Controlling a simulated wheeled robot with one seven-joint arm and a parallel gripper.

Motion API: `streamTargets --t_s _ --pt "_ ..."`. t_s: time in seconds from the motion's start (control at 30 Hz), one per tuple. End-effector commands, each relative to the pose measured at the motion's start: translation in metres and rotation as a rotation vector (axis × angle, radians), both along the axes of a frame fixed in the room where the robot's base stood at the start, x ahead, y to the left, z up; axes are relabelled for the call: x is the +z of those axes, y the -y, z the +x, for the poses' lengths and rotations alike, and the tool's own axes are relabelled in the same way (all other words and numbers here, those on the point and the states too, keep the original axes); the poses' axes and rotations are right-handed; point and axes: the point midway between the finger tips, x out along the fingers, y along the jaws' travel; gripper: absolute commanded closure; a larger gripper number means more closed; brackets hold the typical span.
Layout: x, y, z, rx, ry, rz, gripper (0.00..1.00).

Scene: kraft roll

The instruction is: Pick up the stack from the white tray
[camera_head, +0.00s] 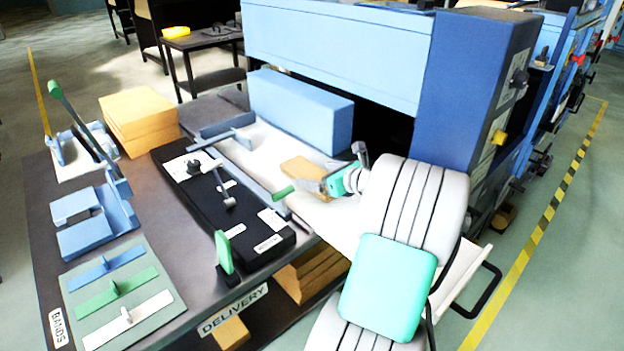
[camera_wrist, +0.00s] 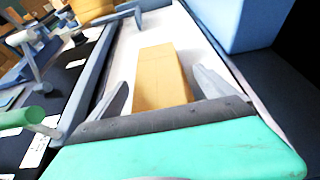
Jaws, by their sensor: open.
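The stack (camera_head: 303,167) is a small tan kraft block lying on the white tray (camera_head: 262,143), beside the black panel. In the wrist view the stack (camera_wrist: 160,72) lies lengthwise between my two grey fingers, with a gap on each side. Its far end reaches past the fingertips and its near end is hidden behind the gripper body. My gripper (camera_wrist: 161,84) is open and empty. In the head view my arm comes from the right and my gripper (camera_head: 326,180) is at the stack's right end. Whether the fingers are level with the stack is unclear.
A blue block (camera_head: 300,108) stands just behind the white tray. A black panel (camera_head: 215,200) with levers lies to the left. A larger tan stack (camera_head: 138,120) is at the table's back left. The mat with bands (camera_head: 120,295) is front left. The blue machine (camera_head: 345,50) rises behind.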

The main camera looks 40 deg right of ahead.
Motion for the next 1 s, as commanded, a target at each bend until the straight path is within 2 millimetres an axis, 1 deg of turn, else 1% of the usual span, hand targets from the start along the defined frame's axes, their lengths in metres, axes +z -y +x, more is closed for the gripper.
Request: streamTargets --t_s 0.03,0.1,0.33,1.0 --pt "-0.0054 -0.0017 0.0077 0.004 0.000 0.002 0.06" --pt "-0.0068 -0.0016 0.0136 0.002 0.000 0.001 0.06" --pt "-0.0062 -0.0010 0.0146 0.000 0.000 0.000 0.07" --pt "-0.0064 -0.0008 0.0139 0.000 0.000 0.001 0.62"
